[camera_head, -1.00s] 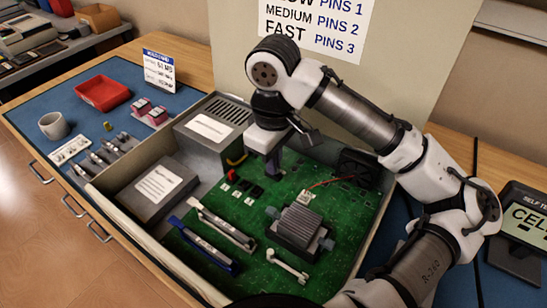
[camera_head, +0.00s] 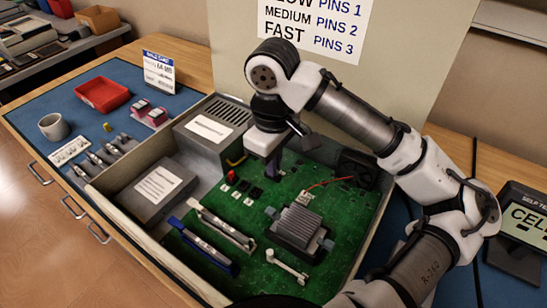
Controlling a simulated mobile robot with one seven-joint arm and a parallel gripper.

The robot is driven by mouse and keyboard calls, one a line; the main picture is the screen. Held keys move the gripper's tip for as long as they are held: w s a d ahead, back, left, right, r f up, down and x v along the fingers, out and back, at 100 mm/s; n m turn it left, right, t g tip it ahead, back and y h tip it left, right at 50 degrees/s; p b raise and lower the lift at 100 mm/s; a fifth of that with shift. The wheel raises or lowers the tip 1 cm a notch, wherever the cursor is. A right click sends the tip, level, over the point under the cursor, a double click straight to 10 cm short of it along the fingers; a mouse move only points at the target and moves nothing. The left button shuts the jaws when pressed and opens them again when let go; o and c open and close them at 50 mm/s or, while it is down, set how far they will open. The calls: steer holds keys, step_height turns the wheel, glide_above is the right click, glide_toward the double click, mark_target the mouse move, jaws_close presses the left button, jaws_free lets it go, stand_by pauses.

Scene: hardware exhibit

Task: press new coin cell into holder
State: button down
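My gripper (camera_head: 273,175) points straight down over the back part of the green circuit board (camera_head: 253,190), inside the open computer case (camera_head: 117,208). Its dark fingertips are at or just above the board, left of the fan. They are small and dark, so I cannot tell whether they are open or shut. I cannot make out a coin cell or its holder; the gripper may hide them.
A finned heatsink (camera_head: 299,227), a white lever (camera_head: 287,266) and memory slots (camera_head: 227,228) stand on the board. A fan (camera_head: 357,168) and a power supply box (camera_head: 212,130) flank my gripper. A red tray (camera_head: 102,94) and mug (camera_head: 53,127) are on the blue mat.

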steer(key=shift+s+f, duration=0.1)
steer(key=shift+f, duration=0.85)
stand_by(0.3)
steer(key=c, duration=2.1)
jaws_free()
steer(key=o, duration=0.8)
steer(key=shift+o, duration=0.2)
steer(key=shift+r+p, duration=0.45)
steer(key=shift+p, duration=0.25)
steer(key=shift+a+r+p, duration=0.25)
steer(key=shift+p, duration=0.05)
steer(key=shift+r, duration=0.1)
